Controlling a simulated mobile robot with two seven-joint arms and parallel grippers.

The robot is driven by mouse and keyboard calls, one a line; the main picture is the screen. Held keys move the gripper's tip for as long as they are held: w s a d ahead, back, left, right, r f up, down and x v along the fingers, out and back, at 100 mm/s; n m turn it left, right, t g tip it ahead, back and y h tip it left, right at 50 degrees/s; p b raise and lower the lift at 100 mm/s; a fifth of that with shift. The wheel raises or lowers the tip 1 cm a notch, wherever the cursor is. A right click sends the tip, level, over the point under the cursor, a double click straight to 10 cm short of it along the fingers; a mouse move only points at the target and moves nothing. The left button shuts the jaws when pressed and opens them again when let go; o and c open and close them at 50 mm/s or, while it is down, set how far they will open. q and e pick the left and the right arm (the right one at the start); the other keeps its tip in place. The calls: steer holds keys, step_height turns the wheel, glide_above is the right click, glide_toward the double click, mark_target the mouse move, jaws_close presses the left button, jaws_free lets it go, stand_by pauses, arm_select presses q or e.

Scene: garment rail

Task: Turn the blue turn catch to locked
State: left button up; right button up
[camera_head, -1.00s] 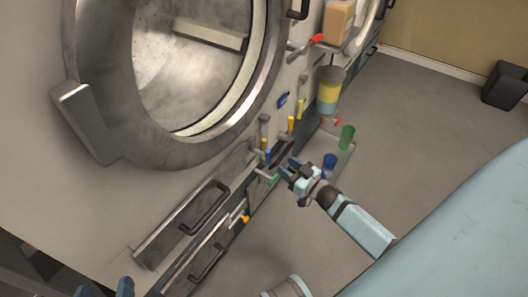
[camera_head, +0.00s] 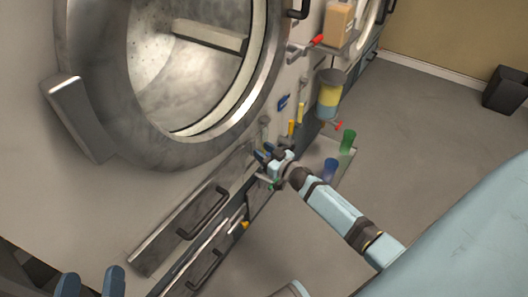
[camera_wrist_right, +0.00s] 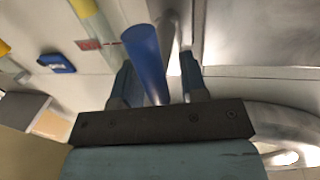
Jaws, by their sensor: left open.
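The blue turn catch shows in the right wrist view as a blue bar-like handle (camera_wrist_right: 145,60). It stands between the two fingers of my right gripper (camera_wrist_right: 160,88), which look apart, with a gap beside the handle. In the head view the right gripper (camera_head: 264,153) is at the machine's front, low and right of the round door, and hides most of the catch. Whether either finger touches the handle I cannot tell. My left gripper (camera_head: 91,284) is open and empty at the bottom left, away from the machine's controls.
Yellow levers (camera_head: 291,127) and a blue wall piece (camera_head: 283,102) are close above the right gripper. A green handle (camera_head: 275,186) is just below it. A green cup (camera_head: 348,142) and blue cup (camera_head: 330,169) stand to the right. Drawer handles (camera_head: 203,213) project lower left.

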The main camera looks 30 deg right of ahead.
jaws_close()
